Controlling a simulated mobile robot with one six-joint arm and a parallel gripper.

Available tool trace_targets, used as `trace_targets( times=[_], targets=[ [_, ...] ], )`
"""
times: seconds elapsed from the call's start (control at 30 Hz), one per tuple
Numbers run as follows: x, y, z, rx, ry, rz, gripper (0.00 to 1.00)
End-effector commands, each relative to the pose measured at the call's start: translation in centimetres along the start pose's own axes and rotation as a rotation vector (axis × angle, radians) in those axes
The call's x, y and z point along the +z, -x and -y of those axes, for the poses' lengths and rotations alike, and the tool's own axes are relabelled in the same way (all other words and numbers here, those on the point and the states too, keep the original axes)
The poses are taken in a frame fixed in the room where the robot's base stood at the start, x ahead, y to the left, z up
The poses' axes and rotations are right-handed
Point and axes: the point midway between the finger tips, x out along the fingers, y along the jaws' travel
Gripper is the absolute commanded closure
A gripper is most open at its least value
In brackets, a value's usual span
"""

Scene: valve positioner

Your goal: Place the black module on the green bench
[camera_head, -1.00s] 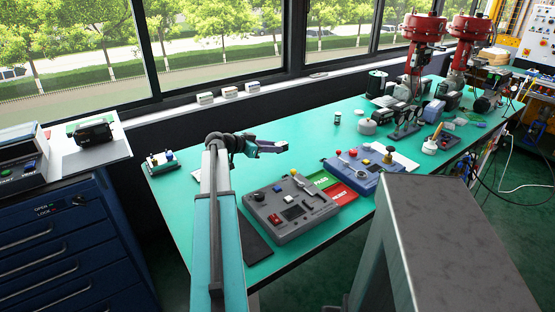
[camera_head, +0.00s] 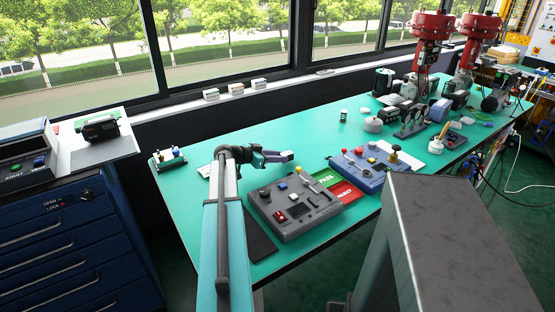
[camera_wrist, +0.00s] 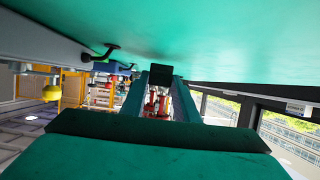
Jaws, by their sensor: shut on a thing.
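My gripper (camera_head: 285,157) reaches over the near left part of the green bench (camera_head: 300,135), just behind the grey control box. In the wrist view, my gripper (camera_wrist: 160,95) is shut on a small dark block, which I take to be the black module (camera_wrist: 160,75), at the fingertips. The module is hard to make out in the head view. The green bench surface also fills the top of the wrist view (camera_wrist: 220,35), which looks upside down. I cannot tell whether the module touches the bench.
A grey control box (camera_head: 293,210) and a blue control box (camera_head: 370,168) stand near the front edge. A small stand with knobs (camera_head: 168,158) is at the left. Red-topped valves (camera_head: 432,30) stand farther back. A black device (camera_head: 100,128) lies on the left cabinet. The bench's left middle is clear.

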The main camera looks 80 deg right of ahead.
Motion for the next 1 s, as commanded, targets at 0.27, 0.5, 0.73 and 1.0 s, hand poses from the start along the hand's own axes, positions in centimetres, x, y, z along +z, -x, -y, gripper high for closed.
trace_targets(
  times=[0.27,0.5,0.73,1.0],
  targets=[
    [1.2,-0.5,0.0,-0.001,0.000,-0.001,0.97],
    [1.3,-0.5,0.0,-0.001,0.000,-0.001,0.97],
    [1.4,-0.5,0.1,-0.001,0.000,0.000,0.54],
    [1.4,-0.4,0.1,-0.001,0.000,0.000,0.54]
  ],
)
